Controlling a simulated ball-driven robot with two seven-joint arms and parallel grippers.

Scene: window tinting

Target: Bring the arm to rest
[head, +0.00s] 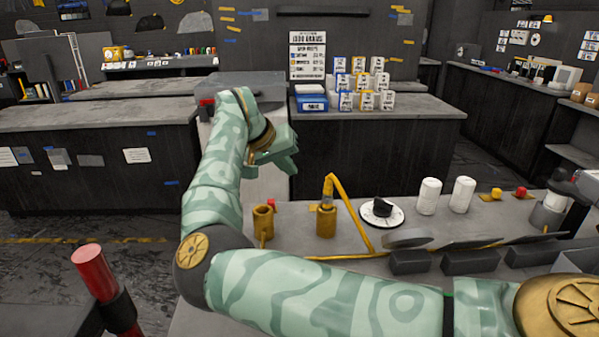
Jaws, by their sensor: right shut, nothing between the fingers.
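My right arm, in green camouflage, reaches in from the lower right of the head view and bends up at a gold-capped elbow. My right gripper (291,168) is at the end of the raised forearm, left of the picture's middle. It is shut and empty, above and beyond the workbench (285,216), and appears to touch nothing. My left gripper is not in view.
On the workbench stand brass cups (326,221), a yellow bent frame (350,213), a white dial with a black knob (382,212), white cylinders (429,196) and dark blocks (470,262). A red post (94,272) rises at lower left. Boxes (345,100) stand on a rear counter (425,103).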

